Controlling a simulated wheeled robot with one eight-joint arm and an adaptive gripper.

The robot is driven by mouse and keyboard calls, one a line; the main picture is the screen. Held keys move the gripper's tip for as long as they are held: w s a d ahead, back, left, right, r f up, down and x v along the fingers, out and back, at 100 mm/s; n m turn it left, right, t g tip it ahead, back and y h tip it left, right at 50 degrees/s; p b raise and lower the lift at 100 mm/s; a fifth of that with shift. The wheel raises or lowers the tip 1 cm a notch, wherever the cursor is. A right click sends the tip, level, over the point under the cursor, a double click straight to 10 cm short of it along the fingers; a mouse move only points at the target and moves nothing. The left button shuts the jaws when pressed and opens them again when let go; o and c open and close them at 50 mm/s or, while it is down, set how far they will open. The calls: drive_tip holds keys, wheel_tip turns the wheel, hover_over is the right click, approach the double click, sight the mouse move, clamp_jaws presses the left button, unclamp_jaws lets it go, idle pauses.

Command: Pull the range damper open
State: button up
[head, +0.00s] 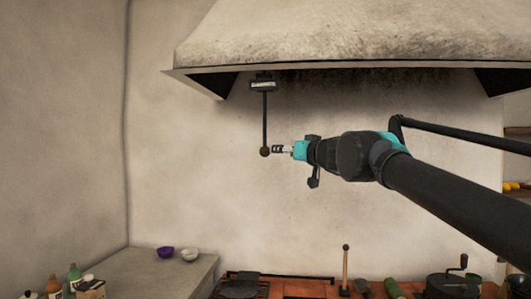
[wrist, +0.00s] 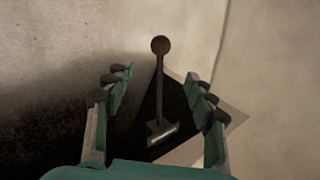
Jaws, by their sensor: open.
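The range damper is a dark rod (head: 265,120) with a round brown knob (head: 265,152) at its lower end, hanging from a small dark bracket (head: 263,86) under the front left of the hood. My gripper (head: 278,150) is at knob height, just right of the knob in the head view. In the wrist view the rod (wrist: 159,85) and knob (wrist: 160,45) show between the lines of my two open fingers (wrist: 160,95). The fingers hold nothing. Whether a fingertip touches the knob I cannot tell.
The plaster hood (head: 350,35) overhangs above my arm. Below are a stone counter (head: 150,275) with a purple bowl (head: 165,252) and a pale bowl (head: 190,254), a dark pan (head: 240,289), an upright wooden handle (head: 345,268) and a grinder (head: 455,285). The wall around the rod is bare.

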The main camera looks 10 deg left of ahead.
sight(268, 151)
drive_tip(key=x, duration=1.5)
drive_tip(key=shift+w, duration=0.1)
clamp_jaws()
